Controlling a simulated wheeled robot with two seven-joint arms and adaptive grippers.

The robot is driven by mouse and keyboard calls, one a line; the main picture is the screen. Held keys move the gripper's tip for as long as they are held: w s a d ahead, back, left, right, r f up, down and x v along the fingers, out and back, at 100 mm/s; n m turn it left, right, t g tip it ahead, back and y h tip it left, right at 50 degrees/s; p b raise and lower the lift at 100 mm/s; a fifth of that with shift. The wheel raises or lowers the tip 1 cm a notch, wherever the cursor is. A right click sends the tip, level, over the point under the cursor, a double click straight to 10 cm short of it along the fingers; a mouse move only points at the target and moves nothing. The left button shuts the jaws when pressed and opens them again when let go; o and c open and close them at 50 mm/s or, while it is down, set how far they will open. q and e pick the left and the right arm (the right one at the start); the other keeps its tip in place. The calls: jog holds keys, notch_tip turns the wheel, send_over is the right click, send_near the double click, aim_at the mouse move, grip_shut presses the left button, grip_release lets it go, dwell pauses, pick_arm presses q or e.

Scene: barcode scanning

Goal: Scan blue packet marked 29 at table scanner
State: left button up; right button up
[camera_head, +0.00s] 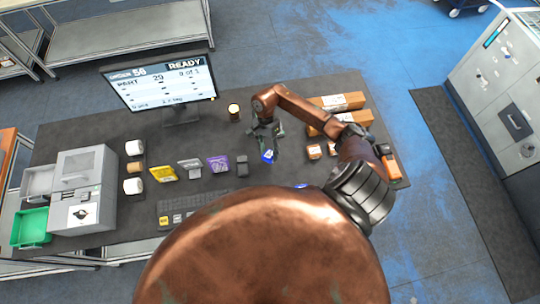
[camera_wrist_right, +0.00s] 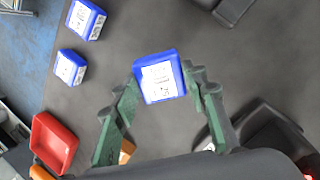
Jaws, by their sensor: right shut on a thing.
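My right gripper (camera_head: 266,140) is shut on a blue packet (camera_head: 268,156) above the dark table. In the right wrist view the packet (camera_wrist_right: 160,78) sits between the green fingertips (camera_wrist_right: 162,92), its white label facing the camera. The label's print is too small to read surely. My left gripper is out of view.
Two more blue packets (camera_wrist_right: 85,19) (camera_wrist_right: 70,67) and a red tray (camera_wrist_right: 54,142) show in the wrist view. Cardboard boxes (camera_head: 337,102) lie right of the gripper. Yellow (camera_head: 163,174) and purple (camera_head: 218,164) items, a keyboard (camera_head: 180,211) and a grey machine (camera_head: 83,190) are leftward.

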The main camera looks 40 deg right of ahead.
jog(key=shift+w+d+f+b, duration=0.2)
jog(key=shift+w+f+b, duration=0.15)
jog(key=shift+w+f, duration=0.15)
jog(key=shift+w+d+f+b, duration=0.2)
jog(key=shift+w+f+b, duration=0.15)
jog(key=shift+w+f, duration=0.1)
jog(key=shift+s+r, duration=0.1)
jog(key=shift+r, duration=0.05)
jog(key=s+a+r+p, duration=0.6)
jog(key=s+r+p, duration=0.2)
jog(key=s, duration=0.3)
jog(key=shift+s+r, duration=0.15)
jog(key=shift+r, duration=0.75)
jog(key=shift+a, duration=0.2)
